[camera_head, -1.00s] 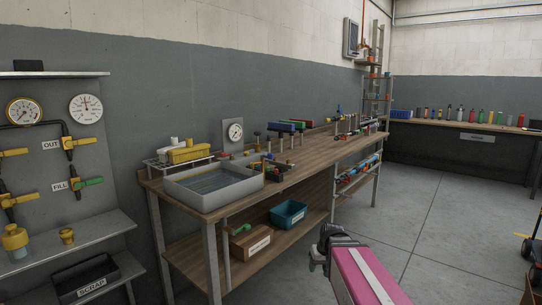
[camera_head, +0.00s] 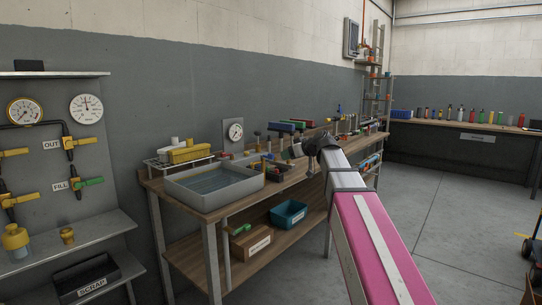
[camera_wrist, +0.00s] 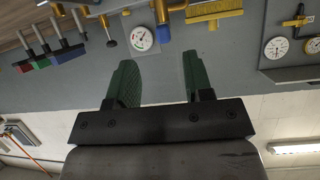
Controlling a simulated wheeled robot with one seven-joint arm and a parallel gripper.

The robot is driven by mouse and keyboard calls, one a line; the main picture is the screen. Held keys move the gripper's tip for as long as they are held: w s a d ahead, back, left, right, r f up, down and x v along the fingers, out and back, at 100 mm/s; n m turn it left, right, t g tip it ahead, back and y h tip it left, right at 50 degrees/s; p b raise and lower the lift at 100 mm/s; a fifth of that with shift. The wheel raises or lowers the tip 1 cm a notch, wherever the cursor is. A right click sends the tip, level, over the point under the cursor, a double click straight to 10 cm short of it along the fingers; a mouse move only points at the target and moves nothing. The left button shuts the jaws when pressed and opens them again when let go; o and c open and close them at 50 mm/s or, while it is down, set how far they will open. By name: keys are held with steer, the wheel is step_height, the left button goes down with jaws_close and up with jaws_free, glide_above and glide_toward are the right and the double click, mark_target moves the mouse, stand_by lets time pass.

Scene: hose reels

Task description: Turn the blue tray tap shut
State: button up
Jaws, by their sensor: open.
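A blue piece (camera_wrist: 163,33) sits at the end of a gold fitting in the wrist view, beside a round gauge (camera_wrist: 140,38). It may be the blue tap, but I cannot make out which way it is turned. The grey tray (camera_head: 184,203) holds water at the left end of the bench in the head view. My gripper (camera_wrist: 158,62) is open and empty. Its green fingers point toward the wall and gauge in the upside-down wrist view, apart from the blue piece. In the head view my arm's end is over the bench, right of the tray, with the fingers hard to see.
Posts with blue, green and red tops (camera_head: 299,126) stand on the bench (camera_head: 293,185). A yellow brush (camera_head: 190,153) lies on a rack behind the tray. A teal bin (camera_head: 289,213) and a cardboard box (camera_head: 251,243) are on the lower shelf.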

mark_target(272, 154)
steer(key=w+a, duration=0.2)
steer(key=w+a+f, duration=0.1)
steer(key=w+a, duration=0.1)
steer(key=a, duration=0.1)
steer(key=w+a, duration=0.2)
steer(key=a, duration=0.1)
steer(key=shift+w+f, duration=0.35)
steer(key=shift+f, duration=0.05)
steer(key=shift+n+y, duration=0.3)
steer(key=shift+c, duration=0.3)
jaws_close()
